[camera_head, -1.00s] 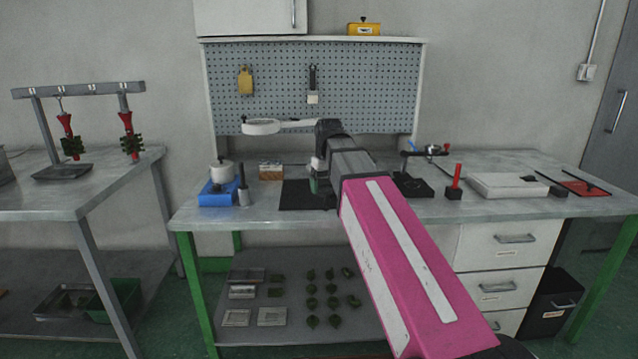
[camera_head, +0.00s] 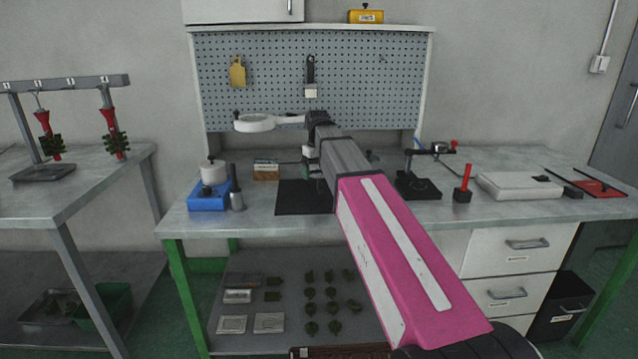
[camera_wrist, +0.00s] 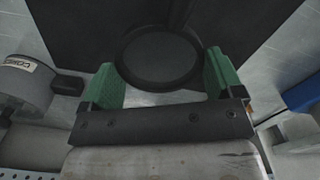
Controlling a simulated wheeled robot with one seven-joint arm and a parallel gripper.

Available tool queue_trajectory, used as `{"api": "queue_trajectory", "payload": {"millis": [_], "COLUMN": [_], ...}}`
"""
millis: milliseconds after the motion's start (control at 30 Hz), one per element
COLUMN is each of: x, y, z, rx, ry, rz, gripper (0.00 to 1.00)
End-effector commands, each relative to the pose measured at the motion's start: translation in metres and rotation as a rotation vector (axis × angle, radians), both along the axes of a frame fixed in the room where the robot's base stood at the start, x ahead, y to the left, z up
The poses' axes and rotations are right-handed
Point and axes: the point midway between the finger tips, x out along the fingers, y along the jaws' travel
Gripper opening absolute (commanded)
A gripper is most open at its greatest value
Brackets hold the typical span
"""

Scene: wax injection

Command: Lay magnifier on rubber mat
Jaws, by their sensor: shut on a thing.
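The magnifier (camera_wrist: 160,55) shows in the wrist view as a round, dark-rimmed disc between my gripper's green fingers. My gripper (camera_wrist: 160,68) is shut on it. In the head view my gripper (camera_head: 308,168) is above the back of the bench, partly hidden by my own arm, and I cannot make out the magnifier there. The black rubber mat (camera_head: 292,200) lies flat on the bench, its right part behind my arm. In the wrist view the dark mat (camera_wrist: 70,25) shows beyond and below the magnifier; the gap between them is hard to judge.
A blue-based pot (camera_head: 208,200) and a small grey cylinder (camera_head: 237,201) stand left of the mat. A white ring lamp (camera_head: 255,123) hangs above the bench. A black stand (camera_head: 418,188), a red post (camera_head: 465,183) and a white box (camera_head: 515,186) are to the right.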

Motion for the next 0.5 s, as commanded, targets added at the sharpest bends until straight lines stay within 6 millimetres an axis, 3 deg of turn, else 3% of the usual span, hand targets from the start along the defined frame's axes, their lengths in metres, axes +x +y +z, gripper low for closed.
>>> {"api": "queue_trajectory", "payload": {"millis": [133,333,500], "x": [0.015,0.016,0.015], "y": [-0.004,-0.005,-0.005], "z": [-0.008,-0.018,-0.041], "rx": [0.0,0.0,0.0], "ry": [0.001,0.0,0.001], "rz": [0.0,0.001,0.0], "gripper": [0.61,0.61,0.61]}}
